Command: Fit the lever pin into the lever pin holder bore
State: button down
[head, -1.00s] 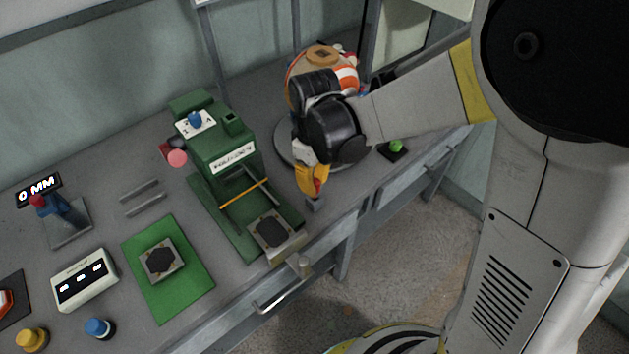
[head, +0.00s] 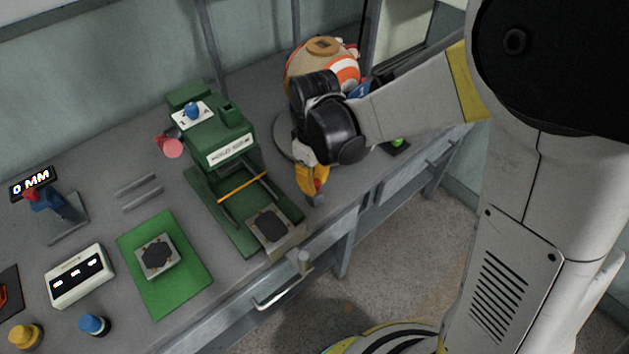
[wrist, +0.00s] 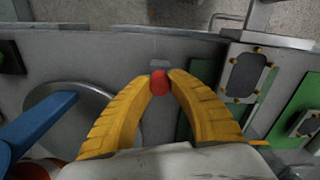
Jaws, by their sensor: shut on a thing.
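My gripper (head: 314,186) is shut on a small red-ended piece (wrist: 159,82), which I take for the lever pin. Its red end sits between the two yellow fingertips in the wrist view. A grey block-like part (head: 316,200) shows just below the fingertips in the head view. The gripper is over the table near its front edge, right of the green press (head: 222,150). A pink-red cylinder (head: 172,148) sticks out of the press's left side. I cannot tell which part is the lever pin holder, and no bore is clearly visible.
A grey plate with a dark hexagon (head: 270,227) lies at the press's front. A similar plate (head: 157,257) sits on a green mat (head: 178,296). The table edge and drawers are close in front.

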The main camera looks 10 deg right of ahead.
aim_at(314, 182)
jog(key=shift+f+b, duration=0.35)
jog(key=shift+f, duration=0.15)
jog(key=c, duration=1.2)
grip_release()
notch_tip(314, 182, up, 12)
jog(key=s+d+r+m+t, duration=0.1)
jog(key=s+d+m+t, duration=0.1)
jog(key=s+d+m, duration=0.1)
jog(key=s+d+m+t, duration=0.2)
jog(key=s+d+m, duration=0.1)
jog(key=d, duration=0.3)
jog(key=s+d+r+m+t, duration=0.1)
jog(key=s+d+m+t, duration=0.2)
jog(key=s+d, duration=0.1)
jog(key=shift+s+d+r+m, duration=0.25)
jog(key=shift+s+r+m, duration=0.1)
jog(key=shift+s+m, duration=0.05)
